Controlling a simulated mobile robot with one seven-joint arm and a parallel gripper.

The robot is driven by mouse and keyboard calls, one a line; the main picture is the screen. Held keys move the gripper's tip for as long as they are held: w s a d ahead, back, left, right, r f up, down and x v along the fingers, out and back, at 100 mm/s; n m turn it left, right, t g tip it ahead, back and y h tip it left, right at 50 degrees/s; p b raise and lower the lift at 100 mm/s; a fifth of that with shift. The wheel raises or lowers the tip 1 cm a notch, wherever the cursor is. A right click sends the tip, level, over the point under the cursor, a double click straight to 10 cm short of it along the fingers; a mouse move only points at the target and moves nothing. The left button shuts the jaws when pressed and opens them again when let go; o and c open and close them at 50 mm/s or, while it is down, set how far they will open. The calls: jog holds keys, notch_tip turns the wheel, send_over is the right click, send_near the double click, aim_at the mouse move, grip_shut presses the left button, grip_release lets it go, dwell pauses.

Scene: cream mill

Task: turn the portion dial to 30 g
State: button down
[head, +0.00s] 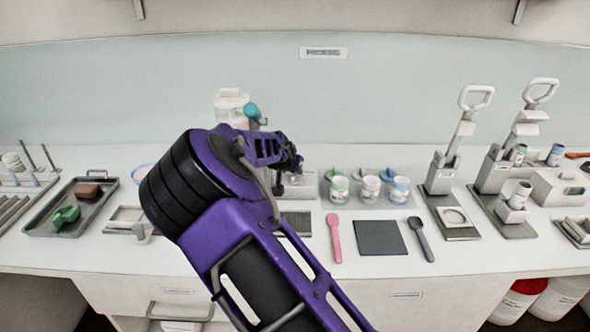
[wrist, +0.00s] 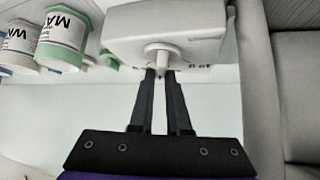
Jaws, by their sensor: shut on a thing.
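The portion dial (wrist: 163,54) is a pale round knob on the front of a white machine body (wrist: 190,22) in the wrist view. My gripper (wrist: 160,76) has its two dark fingers closed together at the dial, shut on its lower part. Small dark marks lie on both sides of the dial, too small and partly covered to read, so its setting cannot be told. In the head view the mill's pale top (head: 231,98) and a teal part (head: 253,111) rise behind my purple arm, which hides the dial.
Several labelled cups (head: 370,188) stand right of the mill; a green-banded cup (wrist: 62,42) is near my gripper in the wrist view. A pink spoon (head: 334,238), dark mat (head: 380,237) and dark spoon (head: 420,238) lie in front. A tray (head: 50,226) is at left.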

jog(key=shift+f+m+g+h, duration=0.1)
jog(key=shift+m+g+h, duration=0.6)
jog(key=shift+m+h, duration=0.85)
jog(key=shift+m, duration=0.45)
jog(key=c, duration=0.9)
grip_release()
jog(key=shift+y, duration=0.35)
